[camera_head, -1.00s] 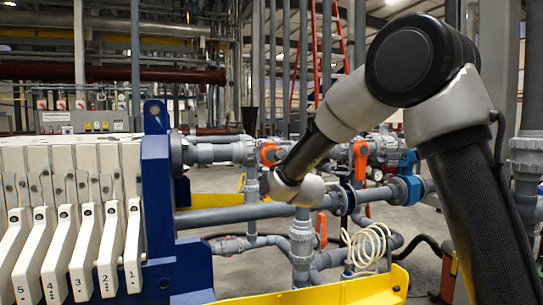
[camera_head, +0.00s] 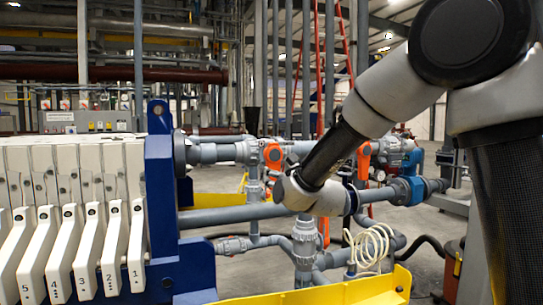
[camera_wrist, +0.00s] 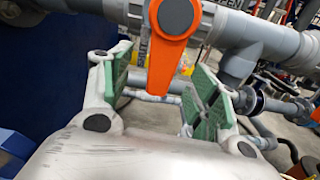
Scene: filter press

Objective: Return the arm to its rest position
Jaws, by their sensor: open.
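My gripper (camera_wrist: 158,100) is open in the wrist view, with green pads on its two fingers and nothing between them. An orange valve handle (camera_wrist: 172,45) on grey piping shows beyond the fingertips; I cannot tell the distance. In the head view my arm comes in from the right, bent at a large black joint, with its forearm sloping down to the left toward the pipes.
The filter press (camera_head: 160,225) with numbered white plates (camera_head: 75,240) stands at left. Grey pipes (camera_head: 235,215) with orange valve handles (camera_head: 273,155) run behind my wrist. A coiled cream hose (camera_head: 370,245) hangs below. A yellow beam (camera_head: 320,293) crosses the bottom.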

